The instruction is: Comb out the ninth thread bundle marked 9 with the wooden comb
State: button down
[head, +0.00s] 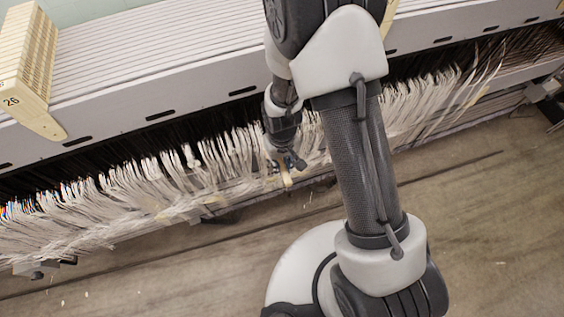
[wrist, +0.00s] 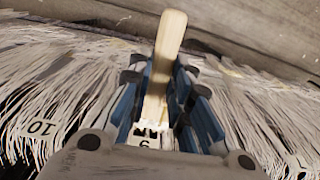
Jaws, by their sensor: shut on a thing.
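My gripper (head: 286,162) is at the white thread bundles hanging along the loom's front edge. In the wrist view its blue-padded fingers (wrist: 160,85) are shut on the pale wooden comb (wrist: 168,38). The comb's handle sticks out beyond the fingers; its lower end is close to a white tag marked 9 (wrist: 149,141). The tag is partly covered by the comb and gripper. The comb also shows in the head view as a small tan piece (head: 286,175) below the gripper. Whether its teeth are in the threads of bundle 9 cannot be told.
A tag marked 10 (wrist: 41,128) hangs on the threads to the left in the wrist view. Dense white threads (head: 120,205) run along the grey slatted frame (head: 170,80). A cream block marked 26 (head: 25,75) stands at upper left. The floor (head: 480,230) in front is open.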

notch_tip(320, 180, down, 25)
jog(key=b, duration=1.7)
jog(key=shift+w+a, duration=0.15)
jog(key=shift+w, duration=0.25)
jog(key=shift+s+r, duration=0.1)
jog(key=shift+s, duration=0.05)
jog(key=shift+s+d, duration=0.3)
jog(key=shift+s, duration=0.65)
jog(key=shift+s+d, duration=0.3)
jog(key=shift+s, duration=0.6)
jog(key=s+d, duration=0.1)
jog(key=s, duration=0.4)
jog(key=shift+s+d, duration=0.3)
jog(key=shift+s, duration=0.1)
